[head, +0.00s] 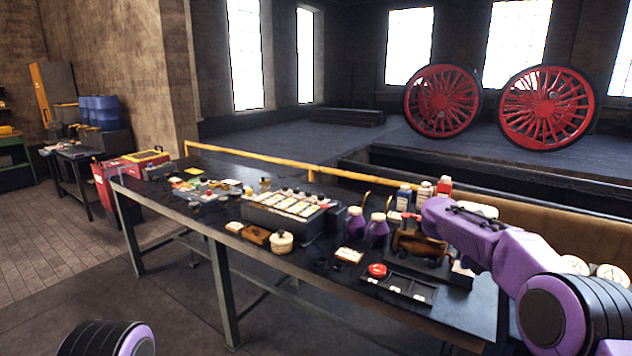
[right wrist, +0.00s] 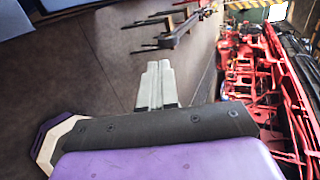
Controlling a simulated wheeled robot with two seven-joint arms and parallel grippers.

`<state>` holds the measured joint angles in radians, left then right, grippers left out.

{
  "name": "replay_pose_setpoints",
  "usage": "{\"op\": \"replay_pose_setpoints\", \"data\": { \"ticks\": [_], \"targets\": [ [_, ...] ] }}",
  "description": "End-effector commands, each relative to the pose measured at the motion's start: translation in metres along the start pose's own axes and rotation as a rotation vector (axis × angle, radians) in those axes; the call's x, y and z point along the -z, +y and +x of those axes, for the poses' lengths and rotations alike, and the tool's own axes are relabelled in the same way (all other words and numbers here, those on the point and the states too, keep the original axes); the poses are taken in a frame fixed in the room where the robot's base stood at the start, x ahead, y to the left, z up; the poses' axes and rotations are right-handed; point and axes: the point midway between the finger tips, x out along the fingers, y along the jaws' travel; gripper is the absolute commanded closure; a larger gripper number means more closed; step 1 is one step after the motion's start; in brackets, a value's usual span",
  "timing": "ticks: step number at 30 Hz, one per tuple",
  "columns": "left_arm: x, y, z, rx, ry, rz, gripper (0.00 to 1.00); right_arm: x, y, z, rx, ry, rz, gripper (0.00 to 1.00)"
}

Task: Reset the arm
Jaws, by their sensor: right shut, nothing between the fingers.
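My right arm (head: 470,228) is purple and comes in from the right in the head view, bent over the right end of the workbench (head: 180,210). Its fingers are not clearly seen there. In the right wrist view my right gripper (right wrist: 158,66) shows two pale fingers pressed together with nothing between them. They point over a dark floor, clear of any object. Of my left arm only a black and purple link (head: 105,340) shows at the bottom left edge of the head view; the left gripper is out of frame.
The bench carries a grey box with several compartments (head: 285,213), purple bottles (head: 376,229), a red button on a black tray (head: 377,270) and a red toolbox (head: 140,160). Red machinery (right wrist: 255,80) stands right in the wrist view. A yellow rail (head: 260,163) runs behind the bench.

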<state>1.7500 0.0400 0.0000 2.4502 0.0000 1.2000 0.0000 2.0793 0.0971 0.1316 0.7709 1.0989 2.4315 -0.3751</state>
Motion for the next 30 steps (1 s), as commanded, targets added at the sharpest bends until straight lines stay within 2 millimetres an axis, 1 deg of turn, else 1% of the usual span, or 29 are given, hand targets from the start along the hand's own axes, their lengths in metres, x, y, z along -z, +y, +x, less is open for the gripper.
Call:
{"op": "replay_pose_setpoints", "data": {
  "ticks": [7,11,14,17,18,20,21,23,24,26,27,29,30],
  "targets": [
    [0.0,0.0,0.0,0.0,0.001,0.0,0.57,-0.021,0.002,0.013,0.214,-0.183,-0.113,1.0],
    [-0.001,0.0,0.002,0.0,0.0,0.0,0.57,-0.033,0.017,0.021,0.371,-0.324,-0.244,1.0],
    [-0.001,0.0,0.004,0.0,0.0,0.0,0.57,-0.039,0.042,0.028,0.5,-0.451,-0.392,1.0],
    [-0.002,0.001,0.006,0.0,0.0,0.0,0.57,-0.039,0.08,0.037,0.621,-0.596,-0.579,1.0],
    [-0.003,0.001,0.007,0.0,0.0,0.0,0.57,-0.036,0.099,0.041,0.662,-0.655,-0.662,1.0],
    [-0.004,0.001,0.009,0.0,0.0,0.0,0.57,-0.027,0.13,0.05,0.717,-0.746,-0.801,1.0],
    [-0.004,0.001,0.011,0.0,0.0,0.0,0.57,-0.018,0.153,0.057,0.747,-0.808,-0.9,1.0],
    [-0.005,0.001,0.013,0.0,0.0,0.0,0.57,0.0,0.188,0.07,0.78,-0.898,-1.054,1.0],
    [-0.006,0.001,0.014,0.0,0.0,0.0,0.57,0.015,0.209,0.079,0.793,-0.952,-1.153,1.0],
    [-0.006,0.002,0.016,0.0,0.0,0.0,0.57,0.039,0.239,0.093,0.801,-1.029,-1.297,1.0],
    [-0.007,0.002,0.017,0.0,0.0,0.0,0.57,0.057,0.257,0.103,0.8,-1.075,-1.39,1.0],
    [-0.008,0.002,0.019,0.0,0.0,0.0,0.57,0.087,0.281,0.119,0.79,-1.14,-1.525,1.0],
    [-0.009,0.002,0.021,0.0,0.0,0.0,0.57,0.108,0.295,0.13,0.778,-1.179,-1.615,1.0]
  ]
}}
